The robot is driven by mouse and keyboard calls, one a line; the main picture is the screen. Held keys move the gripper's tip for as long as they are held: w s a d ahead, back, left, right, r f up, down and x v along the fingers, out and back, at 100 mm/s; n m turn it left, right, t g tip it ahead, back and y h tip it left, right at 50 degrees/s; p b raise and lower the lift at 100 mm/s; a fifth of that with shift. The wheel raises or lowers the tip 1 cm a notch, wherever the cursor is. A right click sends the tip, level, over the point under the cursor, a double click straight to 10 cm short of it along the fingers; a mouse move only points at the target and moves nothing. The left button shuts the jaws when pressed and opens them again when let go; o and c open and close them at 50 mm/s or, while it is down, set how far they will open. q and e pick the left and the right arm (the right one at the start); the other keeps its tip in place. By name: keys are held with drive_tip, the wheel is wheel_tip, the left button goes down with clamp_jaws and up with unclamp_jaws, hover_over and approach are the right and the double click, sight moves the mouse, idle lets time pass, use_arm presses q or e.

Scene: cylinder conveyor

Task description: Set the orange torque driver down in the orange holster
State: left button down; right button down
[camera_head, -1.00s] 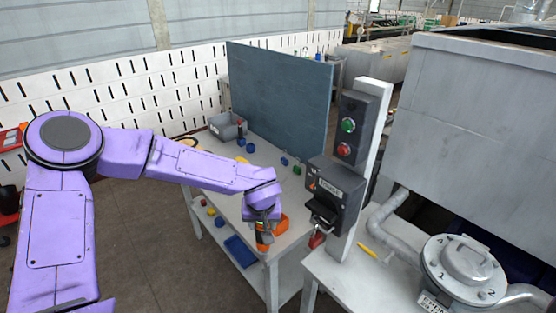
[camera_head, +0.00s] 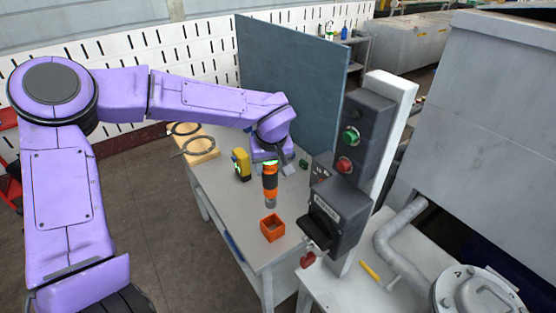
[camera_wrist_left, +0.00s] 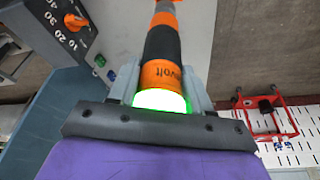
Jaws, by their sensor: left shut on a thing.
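The orange and black torque driver (camera_head: 270,184) hangs upright, tip down, from my left gripper (camera_head: 266,163), which is shut on its upper end. In the left wrist view the driver (camera_wrist_left: 162,72) runs away from the jaws of my left gripper (camera_wrist_left: 160,100), with a glowing green ring at the grip. The orange holster (camera_head: 272,228), an open square box, sits on the grey table near its front right corner. The driver's tip is above the holster and apart from it, near its back edge. My right gripper is not in view.
A dark control box (camera_head: 338,212) on a white post stands just right of the holster. A yellow tool (camera_head: 242,165) stands left of the driver. A wooden piece with dark rings (camera_head: 200,148) lies at the table's back left. A blue-grey panel (camera_head: 290,85) rises behind.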

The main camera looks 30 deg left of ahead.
sight(271, 180)
use_arm(q)
drive_tip(key=shift+s+d+r, duration=0.15)
drive_tip(key=shift+s+r, duration=0.05)
drive_tip(key=shift+s, duration=0.2)
drive_tip(key=shift+s+d+r, duration=0.15)
drive_tip(key=shift+s+r, duration=0.05)
drive_tip(key=shift+s, duration=0.2)
drive_tip(key=shift+w+d+f, duration=0.15)
drive_tip(key=shift+f, duration=0.1)
drive_tip(key=x, duration=0.2)
drive_tip(key=b+x, duration=0.1)
drive_tip(key=x, duration=0.1)
drive_tip(key=shift+d, duration=0.3)
drive_tip(key=shift+s+f, duration=0.3)
drive_tip(key=shift+f, duration=0.2)
drive_tip(key=shift+w, duration=0.15)
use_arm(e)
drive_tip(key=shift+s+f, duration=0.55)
use_arm(q)
drive_tip(key=shift+f, duration=0.1)
